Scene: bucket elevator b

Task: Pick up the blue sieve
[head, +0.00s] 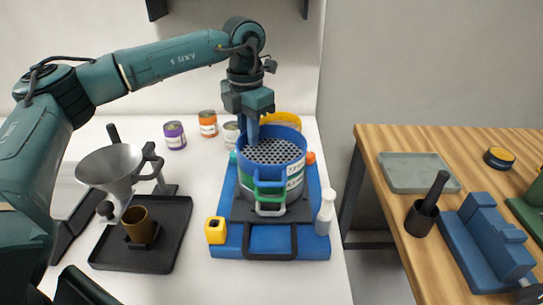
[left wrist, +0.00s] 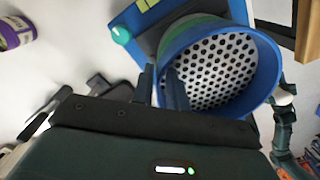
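The blue sieve (head: 275,153) is a round blue ring with a perforated plate and a front handle. It tops a stack of rings on a blue base in the middle of the head view. It also shows in the left wrist view (left wrist: 222,72). My left gripper (head: 252,136) points down at the sieve's back left rim. In the left wrist view the fingers (left wrist: 161,86) straddle the rim, one inside and one outside. Whether they press on the wall cannot be told. My right gripper is not in view.
A green-handled ring (head: 270,190) sits under the sieve. The blue base (head: 225,243) bears a yellow block (head: 215,230) and a white bottle (head: 325,212). A funnel (head: 110,167) stands left, cans (head: 208,123) behind. A wooden table (head: 395,225) is on the right.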

